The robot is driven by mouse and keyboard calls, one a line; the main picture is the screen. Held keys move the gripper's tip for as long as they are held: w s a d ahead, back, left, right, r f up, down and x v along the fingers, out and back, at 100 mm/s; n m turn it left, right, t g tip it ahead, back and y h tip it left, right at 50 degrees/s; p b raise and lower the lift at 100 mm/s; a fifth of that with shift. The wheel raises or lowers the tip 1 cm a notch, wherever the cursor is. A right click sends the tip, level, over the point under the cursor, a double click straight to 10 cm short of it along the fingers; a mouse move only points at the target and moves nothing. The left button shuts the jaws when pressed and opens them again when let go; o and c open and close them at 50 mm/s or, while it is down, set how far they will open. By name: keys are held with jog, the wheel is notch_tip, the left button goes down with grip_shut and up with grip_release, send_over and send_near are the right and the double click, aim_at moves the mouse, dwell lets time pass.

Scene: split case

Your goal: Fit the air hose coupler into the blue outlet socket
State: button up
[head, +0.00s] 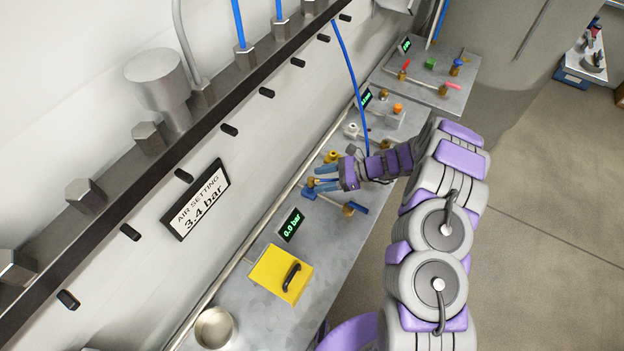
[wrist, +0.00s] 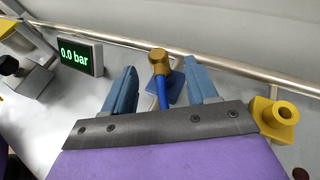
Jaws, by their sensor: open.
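In the wrist view, the brass air hose coupler (wrist: 159,62), with blue hose at its lower end, stands between the two blue-grey fingers of my gripper (wrist: 161,88). The fingers are open, with a gap on each side of it. The blue outlet socket (wrist: 176,80) shows partly behind the coupler. I cannot tell how deep the coupler sits in it. In the head view, my gripper (head: 326,178) is over the bench beside the blue socket (head: 309,194). The blue hose (head: 350,75) hangs down and passes behind my gripper.
A yellow socket (wrist: 277,114) is close to the right finger. A gauge (head: 291,225) reads 0.0 bar, and a wall sign (head: 196,199) reads 3.4 bar. A blue-handled valve (head: 356,208), a yellow box (head: 280,273) and a metal cup (head: 215,328) are on the bench.

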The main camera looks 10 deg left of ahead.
jog(key=p+v, duration=0.1)
jog(key=v, duration=1.2)
jog(key=shift+p, duration=0.4)
jog(key=s+a+r+n+g+h, duration=0.1)
jog(key=s+a+r+n+h, duration=0.15)
jog(key=s+r+n, duration=0.45)
jog(key=s+a+r+n+g+h, duration=0.1)
jog(key=s+r+n+g+h, duration=0.15)
jog(key=s+r, duration=0.8)
jog(key=s+d+r+n+t+h, duration=0.1)
jog(key=s+d+r+n+h, duration=0.1)
jog(key=s+d, duration=0.2)
jog(key=s+d+r+n+t+h, duration=0.1)
jog(key=s+d+r+n+h, duration=0.1)
jog(key=s, duration=0.8)
jog(key=s+d+r+n+t+h, duration=0.2)
jog(key=s+d+r+h, duration=0.1)
jog(key=s+d, duration=0.3)
jog(key=shift+s+d+r+h, duration=0.35)
jog(key=shift+s+h, duration=0.25)
jog(key=shift+s, duration=0.25)
jog(key=shift+n, duration=0.25)
